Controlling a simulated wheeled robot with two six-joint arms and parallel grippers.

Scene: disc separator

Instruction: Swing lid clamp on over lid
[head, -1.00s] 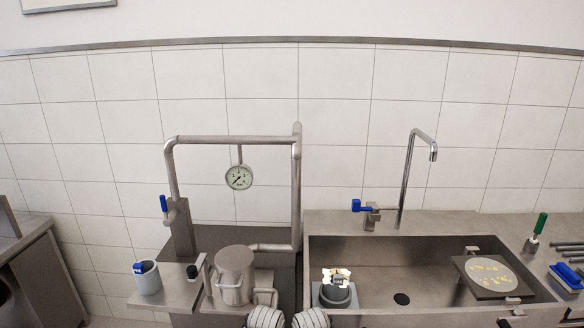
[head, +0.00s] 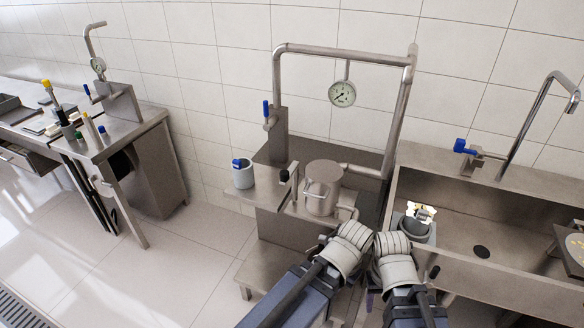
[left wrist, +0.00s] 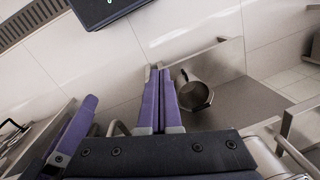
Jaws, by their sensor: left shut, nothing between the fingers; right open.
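A metal pot (head: 322,190) stands on the steel stand under the pipe frame in the head view. Its round top looks closed by a flat lid (head: 324,170). An upright bar (head: 294,180) with a black knob (head: 284,175), probably the lid clamp, stands left of the pot, beside the lid and apart from it. In the left wrist view my left gripper (left wrist: 160,72) is shut and empty. My right gripper is open; one purple finger, probably its own, shows at the left wrist view's left, and a purple sliver (head: 371,298) shows in the head view. My forearms hide most of both grippers.
A grey cup (head: 243,174) holding a blue item stands left of the pot. A pressure gauge (head: 342,93) hangs from the pipe frame. A sink (head: 455,215) lies right. A workbench (head: 120,140) stands far left, with clear floor (head: 160,270) between.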

